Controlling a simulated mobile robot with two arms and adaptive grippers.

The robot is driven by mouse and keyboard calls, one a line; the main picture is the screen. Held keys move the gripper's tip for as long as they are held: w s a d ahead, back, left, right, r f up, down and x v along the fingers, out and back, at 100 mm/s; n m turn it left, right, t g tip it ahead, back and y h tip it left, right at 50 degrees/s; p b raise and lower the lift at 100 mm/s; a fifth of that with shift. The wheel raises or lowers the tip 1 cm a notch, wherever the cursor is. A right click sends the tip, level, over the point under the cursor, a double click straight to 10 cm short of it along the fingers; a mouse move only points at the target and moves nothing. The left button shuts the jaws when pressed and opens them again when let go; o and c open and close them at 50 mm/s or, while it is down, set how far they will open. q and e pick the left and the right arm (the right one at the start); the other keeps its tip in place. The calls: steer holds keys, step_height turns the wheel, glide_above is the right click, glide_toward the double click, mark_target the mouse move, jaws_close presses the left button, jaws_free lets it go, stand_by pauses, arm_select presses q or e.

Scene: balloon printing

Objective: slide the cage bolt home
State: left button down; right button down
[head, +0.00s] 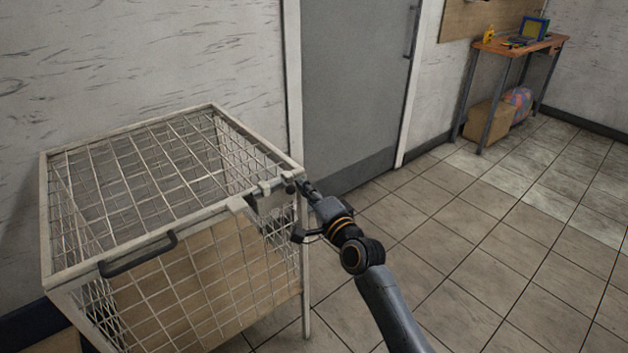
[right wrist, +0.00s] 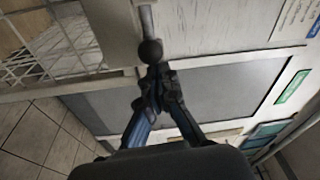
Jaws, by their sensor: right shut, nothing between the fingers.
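The wire cage (head: 72,270) has a pale frame, a mesh lid and a dark handle (head: 138,256) on the lid's front edge. The cage bolt (head: 290,188) lies along the top edge at the right front corner, between pale brackets. Its dark round knob (right wrist: 151,52) sits on the end of a grey rod in the right wrist view. My right gripper (head: 304,187) is at that corner, just right of the knob. In the wrist view its shut, empty fingertips (right wrist: 157,72) are right at the knob; I cannot tell whether they touch. My left gripper is out of view.
A grey door (head: 350,90) stands behind the cage. A wooden workbench (head: 515,45) with small items is at the far right, with a cardboard box (head: 487,122) and a colourful ball (head: 518,103) below. The tiled floor (head: 480,240) right of the cage is clear.

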mark_target(288, 190)
steer(key=shift+f, duration=0.1)
steer(key=shift+s+a, duration=0.1)
steer(key=shift+s, duration=0.05)
steer(key=shift+s+a+r+p, duration=0.1)
steer(key=shift+s+a+p, duration=0.35)
steer(key=shift+a+p, duration=0.15)
steer(key=shift+s+a+r+p, duration=0.1)
steer(key=shift+s+a+p, duration=0.35)
steer(key=shift+a, duration=0.2)
steer(key=shift+s+a+f, duration=0.15)
steer(key=shift+a+f, duration=0.05)
steer(key=shift+a, duration=0.05)
steer(key=shift+r, duration=0.1)
